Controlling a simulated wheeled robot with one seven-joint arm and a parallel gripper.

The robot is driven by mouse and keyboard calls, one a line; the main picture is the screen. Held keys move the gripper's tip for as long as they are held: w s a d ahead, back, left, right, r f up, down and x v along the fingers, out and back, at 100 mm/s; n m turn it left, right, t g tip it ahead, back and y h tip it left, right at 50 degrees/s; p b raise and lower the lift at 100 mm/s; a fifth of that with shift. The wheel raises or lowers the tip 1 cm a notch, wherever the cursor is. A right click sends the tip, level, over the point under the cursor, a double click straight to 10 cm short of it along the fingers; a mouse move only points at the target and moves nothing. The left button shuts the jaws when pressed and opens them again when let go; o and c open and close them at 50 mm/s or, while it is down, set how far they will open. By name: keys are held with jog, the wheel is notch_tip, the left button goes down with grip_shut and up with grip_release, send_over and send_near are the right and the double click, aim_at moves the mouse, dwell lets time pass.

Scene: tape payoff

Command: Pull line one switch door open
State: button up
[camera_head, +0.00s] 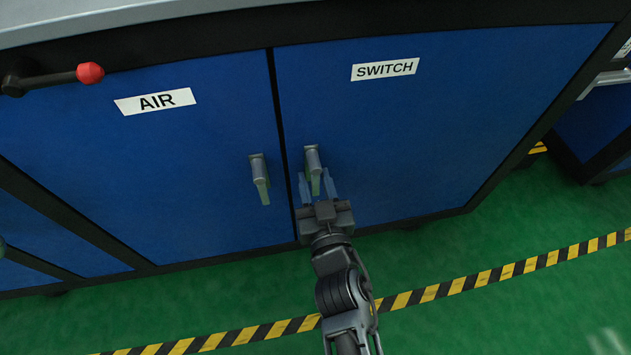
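The blue switch door (440,120) carries a white SWITCH label (385,69) and fills the right part of the cabinet front. It looks shut, flush with the frame. Its grey upright handle (312,160) is near the door's left edge. My gripper (317,184) reaches up from below, with one finger on each side of the handle's lower part. The fingers look apart, with visible room around the handle. Whether either finger touches the handle cannot be told.
The blue AIR door (150,160) with a similar handle (260,179) is just left. A dark lever with a red knob (90,73) sticks out at upper left. Another blue cabinet (594,125) stands at right. Green floor with a yellow-black stripe (430,293) lies in front, clear.

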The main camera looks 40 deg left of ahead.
aim_at(338, 148)
grip_shut()
jog(key=shift+w+d, duration=0.1)
dwell(0.5)
jog(key=n+p, duration=0.1)
jog(key=w+d+n, duration=0.1)
jog(key=n, duration=0.1)
jog(key=n+p, duration=0.1)
jog(key=shift+w+d+r+n+p, duration=0.15)
jog(key=shift+w+r+n+p, duration=0.15)
jog(key=n, duration=0.2)
jog(key=p, duration=0.1)
jog(key=shift+w+d+r+n, duration=0.3)
jog(key=shift+w+d+n, duration=0.05)
jog(key=shift+n, duration=0.05)
jog(key=n, duration=0.1)
jog(key=r+n+p, duration=0.1)
jog(key=n, duration=0.1)
jog(key=w+n, duration=0.1)
jog(key=shift+d+r, duration=0.25)
jog(key=shift+d, duration=0.15)
jog(key=n, duration=0.1)
jog(key=r+n+p, duration=0.1)
jog(key=n, duration=0.1)
jog(key=shift+w+d+r+n, duration=0.15)
jog(key=shift+w+n, duration=0.05)
jog(key=shift+n, duration=0.1)
jog(key=shift+r+n, duration=0.35)
jog(key=shift+n, duration=0.65)
jog(key=shift+p, duration=0.3)
